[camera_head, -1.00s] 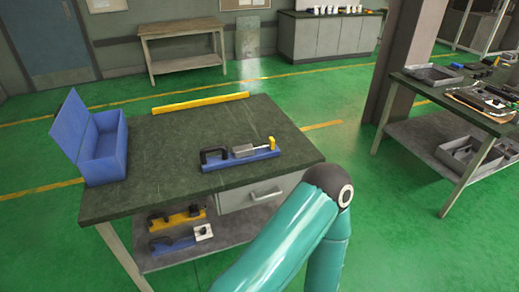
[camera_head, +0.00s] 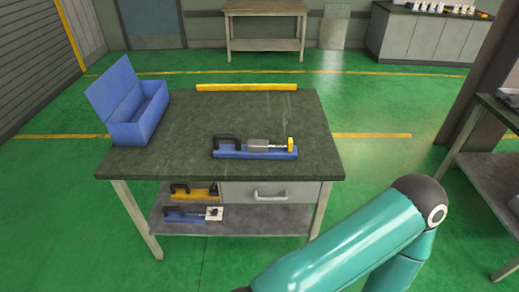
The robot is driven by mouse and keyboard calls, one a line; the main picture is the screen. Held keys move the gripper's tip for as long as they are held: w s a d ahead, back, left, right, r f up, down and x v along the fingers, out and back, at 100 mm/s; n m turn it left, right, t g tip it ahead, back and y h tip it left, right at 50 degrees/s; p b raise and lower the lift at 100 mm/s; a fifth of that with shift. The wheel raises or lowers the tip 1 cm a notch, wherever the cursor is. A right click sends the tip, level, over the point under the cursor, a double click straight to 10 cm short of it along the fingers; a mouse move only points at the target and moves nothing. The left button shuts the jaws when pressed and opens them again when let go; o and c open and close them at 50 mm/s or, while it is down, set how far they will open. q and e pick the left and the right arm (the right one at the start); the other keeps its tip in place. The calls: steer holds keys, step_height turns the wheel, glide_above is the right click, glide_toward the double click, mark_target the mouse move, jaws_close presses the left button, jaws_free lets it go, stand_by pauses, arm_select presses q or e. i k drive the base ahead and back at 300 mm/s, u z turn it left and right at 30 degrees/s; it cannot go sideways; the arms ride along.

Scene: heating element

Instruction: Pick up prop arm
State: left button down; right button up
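A device on a blue base (camera_head: 254,150) lies on the dark workbench (camera_head: 190,125). It has a black handle at its left end, a grey metal block in the middle and a yellow knob at its right end. I cannot tell which part, if any, is the prop arm. A yellow bar (camera_head: 246,87) lies along the bench's far edge. A teal arm of mine comes up from the bottom right, in front of the bench. Neither gripper shows in the view.
An open blue box (camera_head: 139,122) stands at the bench's left. A drawer (camera_head: 270,193) is closed. Another table (camera_head: 500,180) and a pillar stand right. Green floor is clear on the left.

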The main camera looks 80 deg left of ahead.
mark_target(255, 148)
steer(key=u, duration=0.1)
steer(key=i, duration=0.25)
steer(key=u, duration=3.1)
steer(key=k, duration=0.55)
steer(key=u, duration=0.3)
steer(key=i, duration=1.9)
steer(key=z, duration=0.3)
